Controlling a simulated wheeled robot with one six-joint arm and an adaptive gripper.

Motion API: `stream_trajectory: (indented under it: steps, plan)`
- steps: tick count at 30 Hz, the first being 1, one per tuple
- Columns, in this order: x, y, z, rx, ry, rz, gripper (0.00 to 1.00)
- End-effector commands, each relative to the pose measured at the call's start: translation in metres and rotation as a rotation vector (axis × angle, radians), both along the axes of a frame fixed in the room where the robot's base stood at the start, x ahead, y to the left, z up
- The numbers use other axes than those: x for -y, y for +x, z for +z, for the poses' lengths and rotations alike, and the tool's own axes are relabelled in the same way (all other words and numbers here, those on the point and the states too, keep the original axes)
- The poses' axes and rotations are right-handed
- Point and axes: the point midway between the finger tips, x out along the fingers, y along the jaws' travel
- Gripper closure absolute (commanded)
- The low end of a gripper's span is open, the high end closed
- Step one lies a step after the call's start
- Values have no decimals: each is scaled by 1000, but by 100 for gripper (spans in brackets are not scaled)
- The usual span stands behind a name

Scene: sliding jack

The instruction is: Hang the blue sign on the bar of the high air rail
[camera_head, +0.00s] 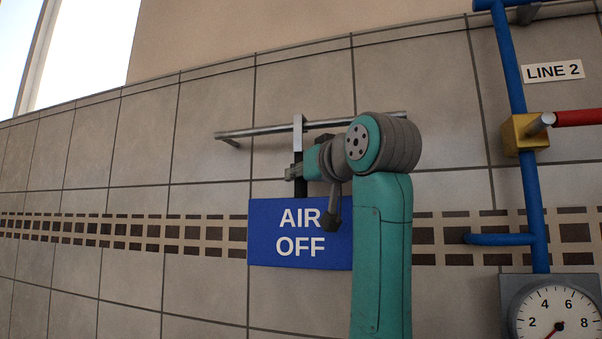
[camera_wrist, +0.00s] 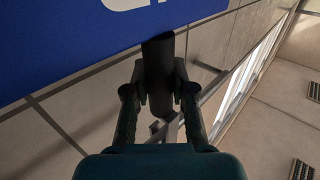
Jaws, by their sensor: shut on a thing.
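The blue sign (camera_head: 300,250) reads AIR OFF and hangs upright below my gripper (camera_head: 296,172). It also fills the upper left of the wrist view (camera_wrist: 60,40). A dark stem rises from the sign to a grey hook (camera_head: 298,124). My gripper is shut on the dark stem (camera_wrist: 158,58) between sign and hook. The grey bar (camera_head: 255,131) runs across the wall at hook height. The hook top overlaps the bar in the head view; I cannot tell whether it rests on it. My arm hides the sign's right edge and part of the bar.
At the right, a blue pipe (camera_head: 511,65) carries a brass valve (camera_head: 525,133) with a red lever (camera_head: 580,117), under a LINE 2 label (camera_head: 553,71). A pressure gauge (camera_head: 556,315) sits below. The tiled wall left of the sign is clear.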

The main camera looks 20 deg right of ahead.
Motion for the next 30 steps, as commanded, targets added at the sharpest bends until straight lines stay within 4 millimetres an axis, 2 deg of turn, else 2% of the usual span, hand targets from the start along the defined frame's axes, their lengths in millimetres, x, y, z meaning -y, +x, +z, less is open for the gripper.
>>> stream_trajectory:
  steps: [2, 3, 6, 15, 19, 23, 30]
  plan:
    - [0, 0, 0, 1, 0, 0, 100]
    - [0, 0, 0, 1, 0, 0, 71]
    - [0, 0, 0, 1, 0, 0, 46]
    - [0, 0, 0, -1, 0, 0, 46]
    - [1, -8, 1, 1, 0, 0, 46]
    - [5, -27, 1, 4, 1, -1, 46]
    - [12, -75, 1, 3, -1, -2, 46]
